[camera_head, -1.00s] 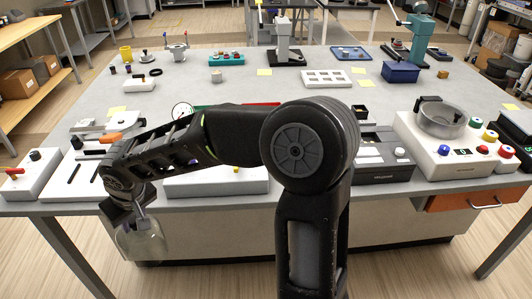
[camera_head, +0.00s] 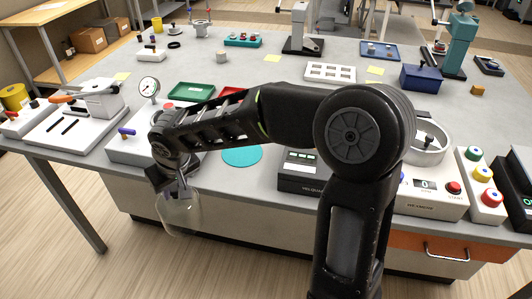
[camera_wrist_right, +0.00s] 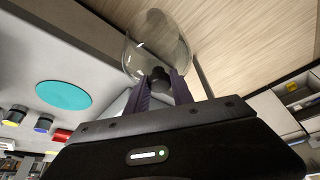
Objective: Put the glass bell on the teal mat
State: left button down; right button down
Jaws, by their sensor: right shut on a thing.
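The clear glass bell (camera_head: 178,212) hangs from my right gripper (camera_head: 172,186), in front of the table's front edge and over the floor. In the right wrist view my right gripper (camera_wrist_right: 160,88) is shut on the dark knob of the glass bell (camera_wrist_right: 158,42). The round teal mat (camera_head: 242,156) lies on the table near its front edge, to the right of the bell and partly behind my right arm. The teal mat also shows whole and bare in the right wrist view (camera_wrist_right: 63,95). My left gripper is not in view.
A white device with a gauge (camera_head: 149,88) stands behind and left of the bell. A green tray (camera_head: 192,92) lies behind my arm. A dark device (camera_head: 300,172) sits right of the mat. A white console with a metal bowl (camera_head: 432,190) is farther right.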

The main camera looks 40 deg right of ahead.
jog(key=shift+s+d, duration=0.2)
